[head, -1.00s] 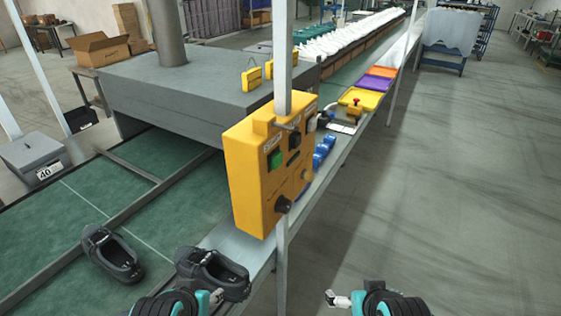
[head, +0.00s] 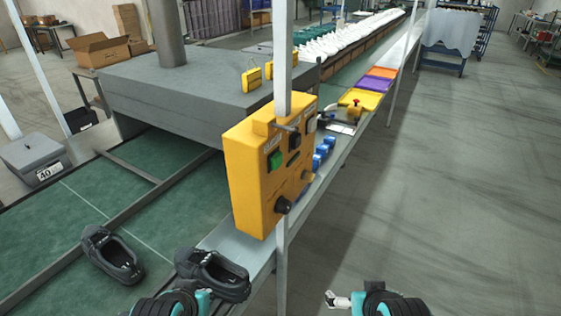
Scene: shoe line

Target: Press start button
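A yellow control box (head: 250,178) is fixed to a pale upright post in the middle of the head view. Its face carries a green button (head: 275,160) on the upper left, with a small label above it. A black knob (head: 283,205) sits low on the face, and other dark controls are beside the green button. My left gripper (head: 208,297) is at the bottom, below and left of the box, near a dark shoe; its fingers are not clearly visible. My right gripper (head: 336,299) is at the bottom, below and right of the box, apart from it. Its finger opening cannot be made out.
Two dark shoes lie at lower left, one on the green belt (head: 160,205) and one (head: 212,275) by the metal edge. A grey machine housing (head: 190,90) stands behind. Blue items (head: 323,150) and coloured trays line the bench. The floor (head: 450,200) at right is clear.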

